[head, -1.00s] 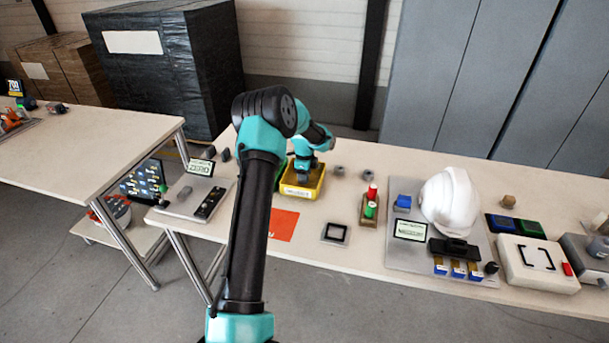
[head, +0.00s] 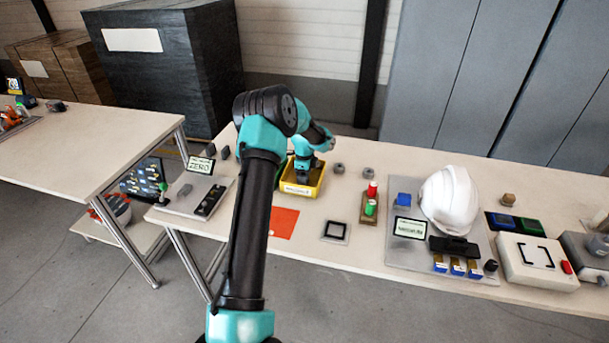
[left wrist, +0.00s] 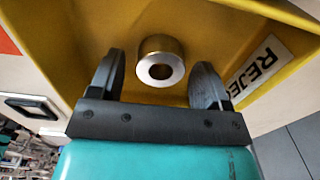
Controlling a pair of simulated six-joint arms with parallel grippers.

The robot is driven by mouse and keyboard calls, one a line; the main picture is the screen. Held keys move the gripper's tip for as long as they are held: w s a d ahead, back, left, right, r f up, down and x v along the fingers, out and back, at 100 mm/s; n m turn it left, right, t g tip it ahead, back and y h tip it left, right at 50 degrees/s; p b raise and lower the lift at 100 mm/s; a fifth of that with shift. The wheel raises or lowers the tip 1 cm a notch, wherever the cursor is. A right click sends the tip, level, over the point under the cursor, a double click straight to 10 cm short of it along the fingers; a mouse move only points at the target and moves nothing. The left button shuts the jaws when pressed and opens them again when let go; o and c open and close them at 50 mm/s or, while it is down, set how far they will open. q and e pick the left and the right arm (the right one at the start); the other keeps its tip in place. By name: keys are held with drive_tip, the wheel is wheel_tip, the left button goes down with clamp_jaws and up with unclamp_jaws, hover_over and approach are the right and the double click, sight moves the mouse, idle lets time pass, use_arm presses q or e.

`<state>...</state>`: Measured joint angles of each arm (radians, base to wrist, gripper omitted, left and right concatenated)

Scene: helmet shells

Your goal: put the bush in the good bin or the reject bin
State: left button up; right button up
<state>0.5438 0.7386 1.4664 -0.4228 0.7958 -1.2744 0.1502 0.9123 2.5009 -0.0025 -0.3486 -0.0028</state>
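The bush (left wrist: 160,62) is a short metal ring with a round hole. In the left wrist view it is inside the yellow reject bin (left wrist: 205,22), whose white label reads "REJE…". My left gripper (left wrist: 157,82) points down into this bin, with its black fingers apart on either side of the bush and a gap at each side. In the head view the left gripper (head: 303,175) is over the yellow bin (head: 314,191), and the bush is hidden there. My right gripper is not in view.
Small grey parts (head: 339,168) lie right of the bin. An orange-red mat (head: 283,222), a black-framed square (head: 335,232) and a red-green button post (head: 371,200) are in front. A white helmet (head: 450,200) stands on a grey plate at the right.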

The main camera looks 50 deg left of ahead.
use_arm(q)
drive_tip(key=shift+r, duration=0.1)
wheel_tip(320, 180, up, 17)
drive_tip(key=shift+r, duration=0.1)
idle(0.7)
idle(0.4)
